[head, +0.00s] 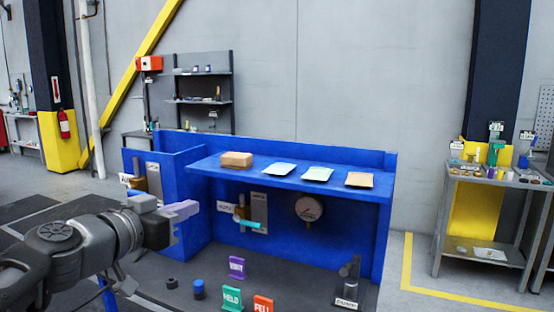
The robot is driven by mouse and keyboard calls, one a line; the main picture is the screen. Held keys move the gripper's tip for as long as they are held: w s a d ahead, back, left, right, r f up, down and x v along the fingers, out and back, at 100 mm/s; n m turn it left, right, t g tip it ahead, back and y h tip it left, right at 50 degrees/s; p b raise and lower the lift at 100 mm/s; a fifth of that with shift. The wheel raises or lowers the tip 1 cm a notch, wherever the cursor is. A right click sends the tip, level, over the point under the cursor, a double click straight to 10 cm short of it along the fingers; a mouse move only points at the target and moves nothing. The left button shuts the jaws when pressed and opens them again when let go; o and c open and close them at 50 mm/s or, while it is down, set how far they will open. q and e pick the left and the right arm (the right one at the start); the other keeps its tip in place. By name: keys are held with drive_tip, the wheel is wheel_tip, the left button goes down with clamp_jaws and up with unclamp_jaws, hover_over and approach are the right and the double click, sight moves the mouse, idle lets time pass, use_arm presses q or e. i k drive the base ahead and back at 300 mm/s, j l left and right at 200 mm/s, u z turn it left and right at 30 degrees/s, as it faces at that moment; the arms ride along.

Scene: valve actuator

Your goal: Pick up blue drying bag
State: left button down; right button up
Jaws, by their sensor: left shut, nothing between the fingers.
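The blue drying bag (279,169) is a flat, pale blue packet lying on the blue shelf (225,173). It lies between a brown box (236,159) and a pale green bag (317,174). An orange-tan bag (360,180) lies farther right on the same shelf. My left gripper (192,208) comes in from the left and is shut and empty. It is in front of the blue bench, left of and lower in the picture than the blue bag, apart from it. My right gripper does not show.
Under the shelf are a round gauge (309,208) and a valve with a teal handle (247,224). On the dark lower surface stand purple, green (232,298) and red signs, a blue cylinder (198,289) and a pump part (348,283). A grey cart (490,185) stands at right.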

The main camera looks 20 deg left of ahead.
sight(277, 168)
drive_tip(key=i+l, duration=0.1)
drive_tip(key=i, duration=0.35)
drive_tip(key=i+l, duration=0.1)
drive_tip(key=i, duration=0.35)
